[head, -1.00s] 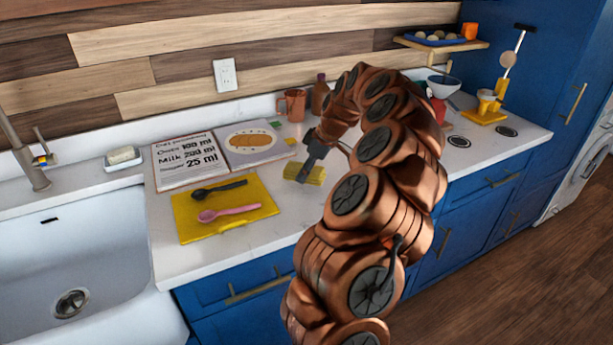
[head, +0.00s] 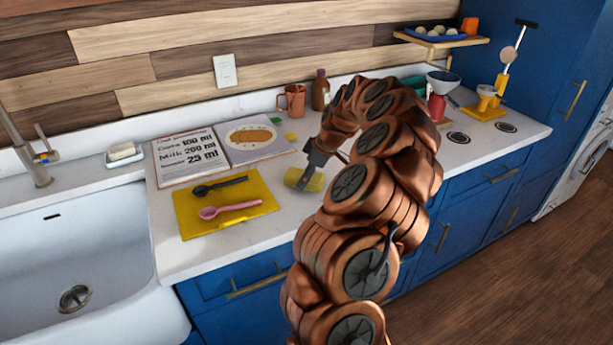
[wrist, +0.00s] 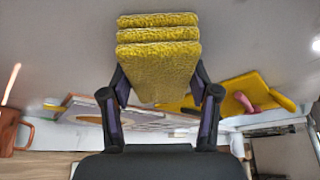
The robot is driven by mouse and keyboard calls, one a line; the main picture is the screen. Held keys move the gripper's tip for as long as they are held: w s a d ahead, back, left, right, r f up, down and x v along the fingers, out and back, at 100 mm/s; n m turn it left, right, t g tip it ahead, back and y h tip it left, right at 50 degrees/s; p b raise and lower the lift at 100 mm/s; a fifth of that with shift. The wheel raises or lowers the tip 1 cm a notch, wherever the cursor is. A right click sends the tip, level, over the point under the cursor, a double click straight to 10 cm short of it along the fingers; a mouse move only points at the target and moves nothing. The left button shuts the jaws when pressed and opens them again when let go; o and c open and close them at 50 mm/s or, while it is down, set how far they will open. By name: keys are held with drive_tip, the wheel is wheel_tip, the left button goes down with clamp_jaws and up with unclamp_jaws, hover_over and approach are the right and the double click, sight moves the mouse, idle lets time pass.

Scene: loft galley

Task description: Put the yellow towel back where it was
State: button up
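The yellow towel (head: 316,183) is a folded, layered block at the front of the white counter, right of the yellow cutting board. In the wrist view the towel (wrist: 158,62) sits between my two fingers, which press against its sides. My gripper (head: 304,180) is shut on the towel. In the head view a finger covers part of it. I cannot tell whether the towel rests on the counter or is slightly above it.
The yellow board (head: 190,226) with a black spoon (head: 220,186) and a pink spoon (head: 230,209) lies left. An open recipe book (head: 190,155) and copper mug (head: 292,101) are behind. The sink (head: 70,250) is far left. Bare counter surrounds the towel.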

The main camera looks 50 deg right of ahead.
drive_tip(key=o, duration=0.4)
drive_tip(key=shift+r, duration=0.2)
drive_tip(key=b+v, duration=0.3)
drive_tip(key=v, duration=0.7)
drive_tip(key=shift+d, duration=0.1)
drive_tip(key=shift+v, duration=0.95)
drive_tip(key=shift+r, duration=0.1)
